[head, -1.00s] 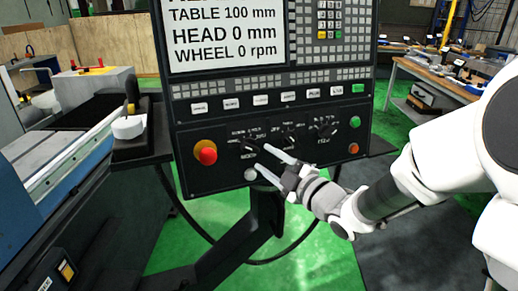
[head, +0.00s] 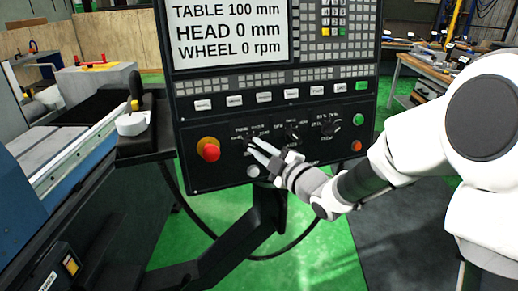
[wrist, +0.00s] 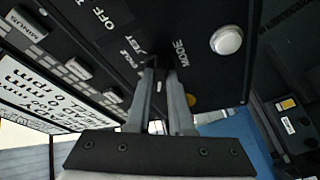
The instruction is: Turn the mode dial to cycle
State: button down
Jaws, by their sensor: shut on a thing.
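The black control panel (head: 222,168) of the grinder carries a row of dark dials. The mode dial (head: 248,137) is the leftmost of them, to the right of the red stop button. My gripper (head: 254,147) reaches it from the lower right, with its two light fingers close together and shut on the dial. In the wrist view the fingertips (wrist: 160,66) meet the panel beside the printed word MODE. They hide most of the dial there, and I cannot tell which way its pointer faces.
The red stop button (head: 210,151) on its yellow base is left of the dial. A white round button (head: 253,171) sits just below my fingers. Two more dials (head: 291,131) (head: 328,126) are to the right, then a green button (head: 358,119) and an orange button (head: 356,146).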

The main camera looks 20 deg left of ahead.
jog(key=shift+f+b, duration=0.1)
jog(key=shift+b, duration=0.2)
jog(key=m+b, duration=0.1)
jog(key=m+t+b, duration=0.1)
jog(key=b, duration=0.1)
jog(key=shift+f+m, duration=0.25)
jog(key=shift+m, duration=0.15)
jog(key=m+t+h+b, duration=0.1)
jog(key=m+b, duration=0.3)
jog(key=m, duration=0.1)
jog(key=m+t+h+b, duration=0.2)
jog(key=m+b, duration=0.3)
jog(key=m, duration=0.1)
jog(key=m+t+h+b, duration=0.1)
jog(key=m+t+b, duration=0.1)
jog(key=m+b, duration=0.2)
jog(key=shift+s+a+r+m+h+b, duration=0.1)
jog(key=shift+s+a+m+h+b, duration=0.1)
jog(key=shift+m, duration=0.3)
jog(key=shift+s+a+m+h+b, duration=0.1)
jog(key=shift+m+b, duration=0.05)
jog(key=shift+m, duration=0.65)
jog(key=shift+w, duration=0.1)
jog(key=c, duration=0.8)
grip_release()
jog(key=shift+r, duration=0.1)
